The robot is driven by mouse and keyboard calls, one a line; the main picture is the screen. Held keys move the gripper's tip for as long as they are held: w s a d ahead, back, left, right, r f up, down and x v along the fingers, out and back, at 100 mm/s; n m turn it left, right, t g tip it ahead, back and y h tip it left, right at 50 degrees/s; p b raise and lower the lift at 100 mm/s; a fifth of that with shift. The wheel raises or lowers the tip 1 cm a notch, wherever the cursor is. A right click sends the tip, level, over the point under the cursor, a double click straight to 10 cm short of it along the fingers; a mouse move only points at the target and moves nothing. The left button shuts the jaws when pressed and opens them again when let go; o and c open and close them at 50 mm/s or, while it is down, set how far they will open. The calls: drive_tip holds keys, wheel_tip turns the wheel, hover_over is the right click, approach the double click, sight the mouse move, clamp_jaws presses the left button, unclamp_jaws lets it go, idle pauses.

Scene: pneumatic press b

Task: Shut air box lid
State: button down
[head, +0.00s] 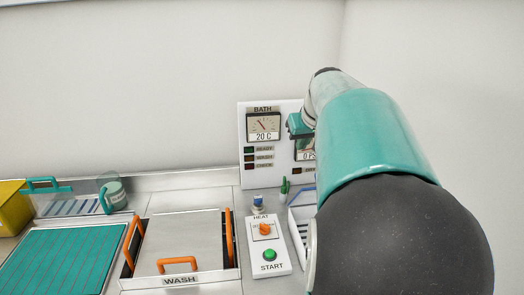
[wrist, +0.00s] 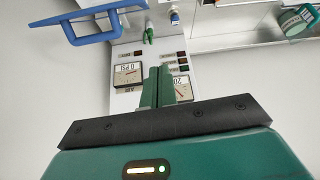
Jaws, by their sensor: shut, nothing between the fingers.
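My gripper (wrist: 157,88) is shut and empty, its two green fingers together in front of the gauge panel in the wrist view. In the head view part of my gripper (head: 299,126) shows before the same panel, beside my large arm. In the head view a white box with blue edging (head: 298,222), likely the air box, is mostly hidden behind my arm. The lid's angle is unclear.
The gauge panel (head: 255,179) stands at the back, with BATH at 20 C. A HEAT and START control box (head: 268,256) stands left of the blue-edged box.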

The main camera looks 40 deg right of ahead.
drive_tip(key=s+d+m, duration=0.1)
drive_tip(key=s+d, duration=0.3)
drive_tip(key=d, duration=0.9)
drive_tip(key=shift+h, duration=0.4)
drive_tip(key=w+f, duration=0.1)
drive_tip(key=f, duration=0.2)
drive_tip(key=w+d+f, duration=0.1)
drive_tip(key=f, duration=0.2)
drive_tip(key=w+f, duration=0.1)
drive_tip(key=f, duration=0.3)
drive_tip(key=shift+w+d, duration=0.15)
drive_tip(key=shift+f, duration=0.5)
drive_tip(key=shift+s, duration=0.2)
drive_tip(key=shift+w, duration=0.1)
